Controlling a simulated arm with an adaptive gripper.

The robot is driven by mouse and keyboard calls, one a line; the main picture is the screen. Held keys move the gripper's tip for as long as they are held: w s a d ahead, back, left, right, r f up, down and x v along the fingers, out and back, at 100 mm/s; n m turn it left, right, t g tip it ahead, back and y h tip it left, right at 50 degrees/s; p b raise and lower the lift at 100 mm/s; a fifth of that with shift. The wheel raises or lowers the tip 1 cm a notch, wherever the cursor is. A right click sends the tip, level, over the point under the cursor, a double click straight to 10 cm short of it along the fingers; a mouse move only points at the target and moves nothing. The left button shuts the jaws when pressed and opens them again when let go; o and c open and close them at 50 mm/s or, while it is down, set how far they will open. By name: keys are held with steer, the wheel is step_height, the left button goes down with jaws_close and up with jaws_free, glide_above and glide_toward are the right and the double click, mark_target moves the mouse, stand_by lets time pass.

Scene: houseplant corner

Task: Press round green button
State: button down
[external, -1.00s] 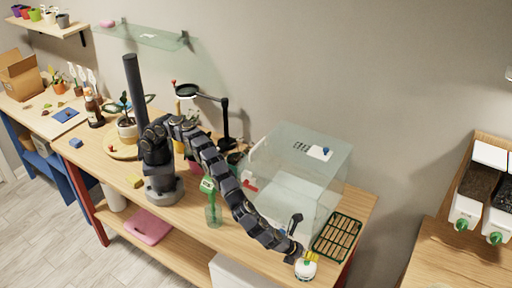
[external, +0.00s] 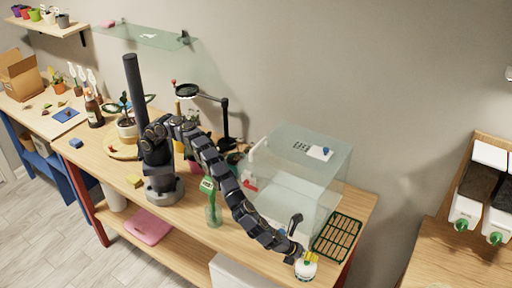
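A small round white device (external: 306,268) stands at the front right edge of the wooden workbench (external: 258,245). A little green shows on it, but a separate round green button is too small to make out clearly. My gripper (external: 300,254) is at the end of the dark segmented arm, just above and left of the device, very close to it. I cannot tell whether it touches. Small yellow parts (external: 311,257) show just above the device. The fingertips are too small to tell open from shut.
A clear glass case (external: 318,180) stands right behind my arm. A green grid tray (external: 338,236) lies to the right of my gripper.

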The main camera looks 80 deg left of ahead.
mark_target(309, 263)
steer(key=shift+f, duration=0.35)
steer(key=shift+f, duration=0.2)
stand_by(0.4)
steer(key=shift+r, duration=0.65)
steer(key=shift+r, duration=3)
steer(key=shift+r, duration=0.1)
